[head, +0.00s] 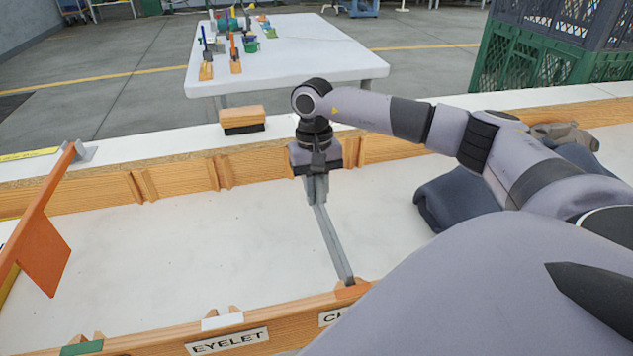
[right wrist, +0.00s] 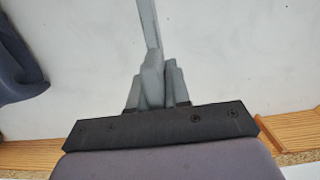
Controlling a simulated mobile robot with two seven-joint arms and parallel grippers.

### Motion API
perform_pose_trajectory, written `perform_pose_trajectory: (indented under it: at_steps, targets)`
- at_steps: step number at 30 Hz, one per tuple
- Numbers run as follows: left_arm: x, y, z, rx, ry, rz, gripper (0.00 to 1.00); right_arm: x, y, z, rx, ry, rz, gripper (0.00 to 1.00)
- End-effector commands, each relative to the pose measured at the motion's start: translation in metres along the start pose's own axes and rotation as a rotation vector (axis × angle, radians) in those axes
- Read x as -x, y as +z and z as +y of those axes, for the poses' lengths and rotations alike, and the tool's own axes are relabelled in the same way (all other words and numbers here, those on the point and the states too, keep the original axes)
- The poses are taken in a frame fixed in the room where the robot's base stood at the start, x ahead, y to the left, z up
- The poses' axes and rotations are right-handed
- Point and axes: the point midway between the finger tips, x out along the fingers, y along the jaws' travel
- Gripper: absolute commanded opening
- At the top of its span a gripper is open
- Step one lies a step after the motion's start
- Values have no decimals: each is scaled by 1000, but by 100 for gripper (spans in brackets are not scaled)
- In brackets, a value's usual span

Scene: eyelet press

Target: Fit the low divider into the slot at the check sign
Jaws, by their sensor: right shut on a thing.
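The low divider (head: 334,245) is a thin grey bar running from my right gripper toward the near wooden wall. My right gripper (head: 316,186) is shut on it, close to the far wall. In the right wrist view the grey divider (right wrist: 149,25) runs up out of the picture from between the fingers. Its near end is at the near wall, just above a partly hidden sign beginning "CH" (head: 330,317). I cannot tell whether either end is seated in a slot. My own right arm hides the rest of that sign and wall. My left gripper is not in view.
An "EYELET" sign (head: 228,342) is on the near wall. A tilted orange divider (head: 45,245) stands at the left. Paired wooden cleats (head: 136,187) line the far wall. A brush (head: 242,119) lies on the ledge; dark cloth (head: 450,195) lies to the right.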

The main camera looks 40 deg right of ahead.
Motion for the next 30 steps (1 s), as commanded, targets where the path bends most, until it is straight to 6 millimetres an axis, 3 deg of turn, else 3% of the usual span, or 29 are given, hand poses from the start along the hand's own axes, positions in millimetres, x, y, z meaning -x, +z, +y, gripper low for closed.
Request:
perform_pose_trajectory:
  at_steps: [30]
  targets:
    - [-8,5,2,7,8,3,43,-21,-3,0,0,-1,0,0]
